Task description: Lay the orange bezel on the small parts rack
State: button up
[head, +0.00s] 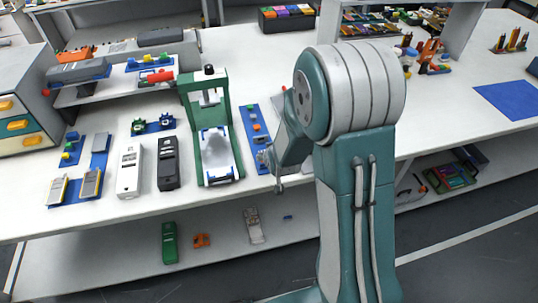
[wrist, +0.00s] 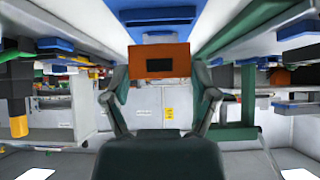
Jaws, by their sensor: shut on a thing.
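The orange bezel (wrist: 158,61), a flat block with a small dark window, sits between the two fingertips of my gripper (wrist: 160,80) in the wrist view. The fingers are shut on its left and right sides. In the head view my gripper (head: 266,159) is low over the table beside a narrow blue strip (head: 249,118) carrying several small coloured parts. This strip may be the small parts rack; I cannot tell for sure. I cannot make out the bezel in the head view. In the wrist view a blue surface (wrist: 155,27) shows beyond the bezel.
A green press-like stand (head: 191,112) rises just left of my gripper. White (head: 128,170) and black (head: 168,165) devices stand further left. A tiered shelf (head: 150,75) is at the back left.

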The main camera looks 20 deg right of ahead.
jog(key=shift+f, duration=1.35)
jog(key=o, duration=0.6)
jog(key=shift+r, duration=0.1)
jog(key=v, duration=1.1)
jog(key=shift+s+r, duration=0.15)
jog(key=shift+s, duration=0.2)
